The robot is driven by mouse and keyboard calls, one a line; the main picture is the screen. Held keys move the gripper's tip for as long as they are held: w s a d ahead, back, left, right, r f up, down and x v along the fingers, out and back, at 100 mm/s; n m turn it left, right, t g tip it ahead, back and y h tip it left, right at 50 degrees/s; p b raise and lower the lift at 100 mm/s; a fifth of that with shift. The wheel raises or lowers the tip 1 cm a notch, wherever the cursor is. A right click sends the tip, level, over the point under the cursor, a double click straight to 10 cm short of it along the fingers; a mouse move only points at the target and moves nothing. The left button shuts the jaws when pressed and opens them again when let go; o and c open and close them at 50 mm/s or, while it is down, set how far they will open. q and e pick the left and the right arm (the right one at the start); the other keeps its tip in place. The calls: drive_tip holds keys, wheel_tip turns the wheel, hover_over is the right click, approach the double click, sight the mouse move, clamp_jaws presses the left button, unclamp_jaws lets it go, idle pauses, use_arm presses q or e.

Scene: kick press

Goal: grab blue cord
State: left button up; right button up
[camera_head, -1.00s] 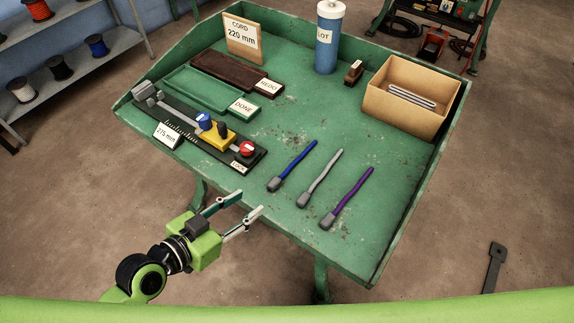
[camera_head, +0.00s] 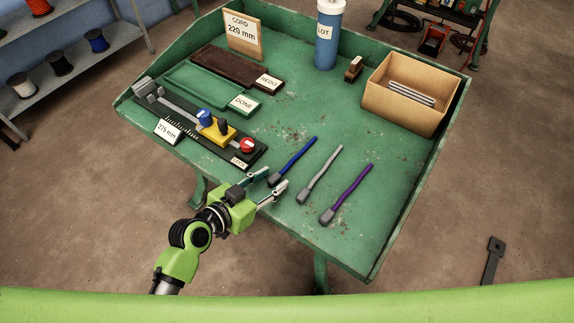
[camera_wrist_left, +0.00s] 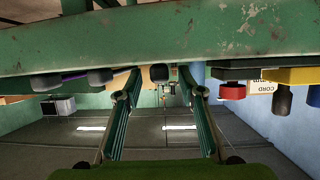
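My right gripper is not in view.
A grey cord (camera_head: 322,172) and a purple cord (camera_head: 350,189) lie to the right. A measuring fixture (camera_head: 190,118) with a red knob (camera_head: 247,145) stands close on the left. A cardboard box (camera_head: 405,105) is at the back right. The bench middle (camera_head: 310,110) is clear.

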use_arm(q)
clamp_jaws()
drive_tip(key=shift+r, duration=0.1)
drive_tip(key=shift+r, duration=0.25)
wheel_tip(320, 180, up, 2)
drive_tip(key=shift+r, duration=0.25)
drive_tip(key=s+a+r+p, duration=0.1)
drive_tip(key=s+a+r, duration=0.2)
drive_tip(key=s+r, duration=0.7)
drive_tip(key=shift+s+a+p, duration=0.25)
drive_tip(key=shift+s+p, duration=0.1)
drive_tip(key=shift+s, duration=1.45)
drive_tip(key=shift+f, duration=0.1)
